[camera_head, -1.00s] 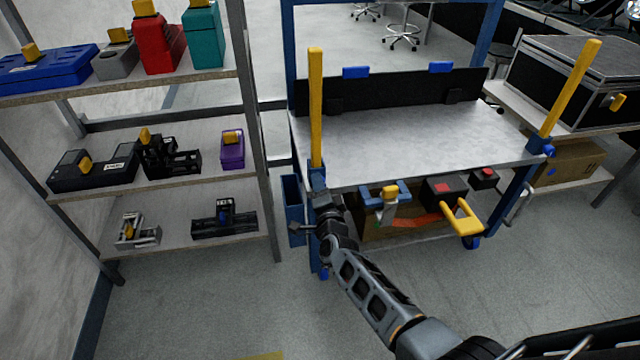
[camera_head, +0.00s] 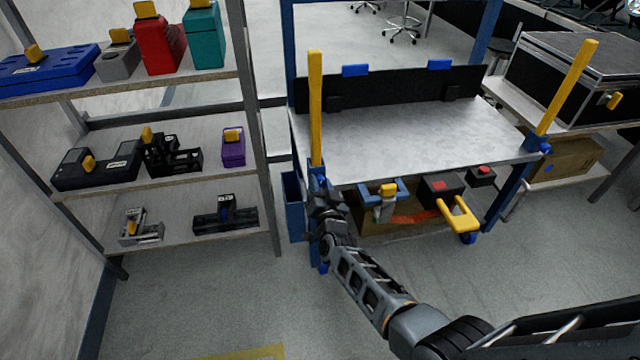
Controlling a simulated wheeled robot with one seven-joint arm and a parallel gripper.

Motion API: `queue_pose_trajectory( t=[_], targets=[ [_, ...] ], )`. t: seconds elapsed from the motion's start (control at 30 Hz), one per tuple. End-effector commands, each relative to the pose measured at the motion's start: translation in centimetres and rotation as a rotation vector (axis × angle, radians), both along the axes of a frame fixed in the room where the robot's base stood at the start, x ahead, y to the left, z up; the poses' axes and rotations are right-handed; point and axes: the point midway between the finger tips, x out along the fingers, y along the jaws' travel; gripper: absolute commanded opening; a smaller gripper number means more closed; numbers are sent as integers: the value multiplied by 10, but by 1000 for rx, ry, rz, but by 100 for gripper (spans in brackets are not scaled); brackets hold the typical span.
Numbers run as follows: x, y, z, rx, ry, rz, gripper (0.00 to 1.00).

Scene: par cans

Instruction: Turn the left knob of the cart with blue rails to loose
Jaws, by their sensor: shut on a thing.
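The cart with blue rails (camera_head: 420,135) has a grey top, blue posts and two upright yellow bars. My gripper (camera_head: 321,188) is at its front left post, just below the left yellow bar (camera_head: 316,105). The gripper is shut on the left knob, which my gripper and wrist hide. The angle of that knob cannot be seen. The right knob (camera_head: 545,149) shows as a small blue part at the foot of the right yellow bar (camera_head: 568,90).
A shelf rack (camera_head: 160,185) with cases and tools stands at the left. Under the cart top are a brown box (camera_head: 375,222) and a yellow handle (camera_head: 459,213) sticking out in front. A black case (camera_head: 575,75) stands at the right. The front floor is clear.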

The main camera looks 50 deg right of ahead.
Motion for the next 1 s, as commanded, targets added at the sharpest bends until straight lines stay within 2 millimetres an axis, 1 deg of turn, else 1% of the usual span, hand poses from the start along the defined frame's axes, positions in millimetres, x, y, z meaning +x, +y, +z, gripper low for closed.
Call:
queue_pose_trajectory(
  t=[0.2,0.63,0.67,0.9,1.0],
  targets=[
    [0,1,-2,-36,29,2,5],
    [0,1,-2,-42,33,2,5],
    [0,1,-2,-42,33,2,37],
    [0,0,-1,-42,31,1,60],
    [0,0,-1,-42,29,0,61]
  ],
)
